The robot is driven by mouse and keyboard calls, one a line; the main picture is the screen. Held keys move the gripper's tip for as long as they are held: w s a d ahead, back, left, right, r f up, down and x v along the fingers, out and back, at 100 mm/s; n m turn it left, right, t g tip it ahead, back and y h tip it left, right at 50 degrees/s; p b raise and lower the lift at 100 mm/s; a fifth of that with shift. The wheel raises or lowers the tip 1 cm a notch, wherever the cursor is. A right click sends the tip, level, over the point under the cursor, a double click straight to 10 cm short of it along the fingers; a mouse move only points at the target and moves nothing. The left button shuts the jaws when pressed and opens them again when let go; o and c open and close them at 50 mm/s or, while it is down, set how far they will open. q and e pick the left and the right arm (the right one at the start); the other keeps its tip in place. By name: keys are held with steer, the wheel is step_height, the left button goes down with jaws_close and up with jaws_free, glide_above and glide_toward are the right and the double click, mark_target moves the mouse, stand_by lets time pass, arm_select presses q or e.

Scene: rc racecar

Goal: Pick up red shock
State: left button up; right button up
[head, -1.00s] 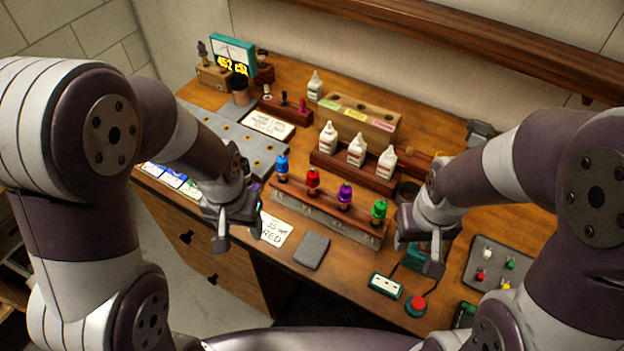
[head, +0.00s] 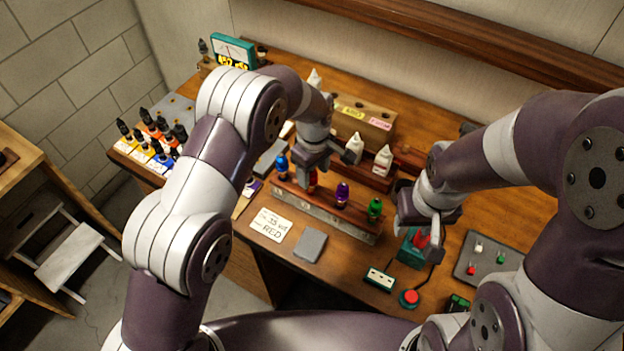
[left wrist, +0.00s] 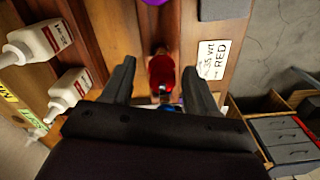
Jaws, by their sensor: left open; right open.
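The red shock (head: 312,182) stands in the wooden rack (head: 335,222), mostly hidden behind my left gripper in the head view. In the left wrist view the red shock (left wrist: 160,72) lies between the two open fingers, near their tips. My left gripper (head: 308,176) is open right over the red shock; contact cannot be told. A blue shock (head: 282,166) is to its left, and a purple shock (head: 343,193) and a green shock (head: 375,208) are to its right. My right gripper (head: 420,245) is open and empty, right of the rack.
A note reading "35 WT RED" (head: 272,224) and a grey pad (head: 310,245) lie before the rack. White bottles (head: 383,160) stand behind it. A red button (head: 409,298) is at the front right. Dark-capped bottles (head: 150,135) are at the far left.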

mark_target(311, 184)
arm_select(q)
steer(key=f, duration=0.1)
steer(key=f+p, duration=0.1)
steer(key=f, duration=0.1)
steer(key=shift+a+f, duration=0.2)
steer(key=shift+a, duration=0.1)
steer(key=shift+f, duration=0.15)
steer(key=c, duration=1)
steer(key=shift+c, duration=0.2)
arm_select(e)
step_height(311, 184, up, 2)
steer(key=shift+s+a+r, duration=0.1)
steer(key=shift+a+r, duration=0.05)
